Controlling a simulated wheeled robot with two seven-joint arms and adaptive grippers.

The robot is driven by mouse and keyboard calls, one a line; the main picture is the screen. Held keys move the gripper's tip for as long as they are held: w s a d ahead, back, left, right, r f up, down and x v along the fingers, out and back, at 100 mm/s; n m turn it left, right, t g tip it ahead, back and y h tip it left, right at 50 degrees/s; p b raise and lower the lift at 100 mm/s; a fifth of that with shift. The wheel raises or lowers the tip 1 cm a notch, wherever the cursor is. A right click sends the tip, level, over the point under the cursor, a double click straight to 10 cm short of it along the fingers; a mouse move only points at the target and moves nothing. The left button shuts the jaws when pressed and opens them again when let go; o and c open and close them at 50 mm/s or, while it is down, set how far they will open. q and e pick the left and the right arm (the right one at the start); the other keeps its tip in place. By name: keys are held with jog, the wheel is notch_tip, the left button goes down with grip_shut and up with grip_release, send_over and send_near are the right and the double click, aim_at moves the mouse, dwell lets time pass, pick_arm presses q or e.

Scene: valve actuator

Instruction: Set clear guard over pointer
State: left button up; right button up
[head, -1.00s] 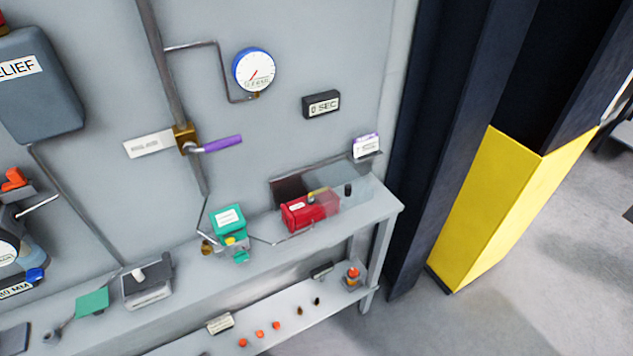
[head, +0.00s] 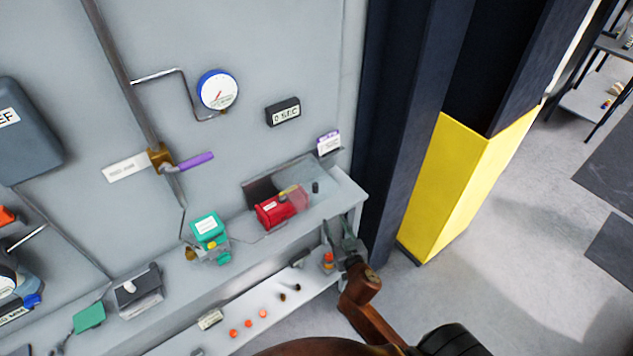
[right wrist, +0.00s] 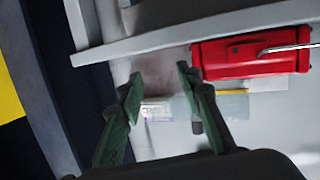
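The red actuator (head: 273,211) sits on the upper shelf, with a small yellow pointer (head: 283,193) on its top. It also shows in the right wrist view (right wrist: 225,60), with a yellow bar (right wrist: 233,91) beside it. What looks like the clear guard (head: 311,177) is a faint see-through shape at the actuator's right, with a black knob (head: 315,187); its edges are hard to make out. A dark knob (right wrist: 197,127) shows by a finger in the wrist view. My right gripper (head: 341,226) is open and empty, near the shelf's right end, apart from the guard. My left gripper is out of view.
A green-topped device (head: 208,227) stands left of the actuator. A purple-topped label (head: 328,143) is on the wall behind. The lower shelf (head: 240,305) holds several small orange and dark parts. A dark column with a yellow base (head: 455,190) stands close on the right.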

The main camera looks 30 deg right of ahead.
aim_at(316, 189)
notch_tip(316, 189, up, 11)
jog(key=w+a+t, duration=0.2)
jog(key=a+t, duration=0.1)
jog(key=shift+y, duration=0.5)
jog(key=w, duration=0.4)
jog(key=w+d+p, duration=0.1)
jog(key=w, duration=0.2)
jog(key=shift+f, duration=0.1)
jog(key=shift+w+d, duration=0.1)
jog(key=shift+w, duration=0.3)
grip_shut()
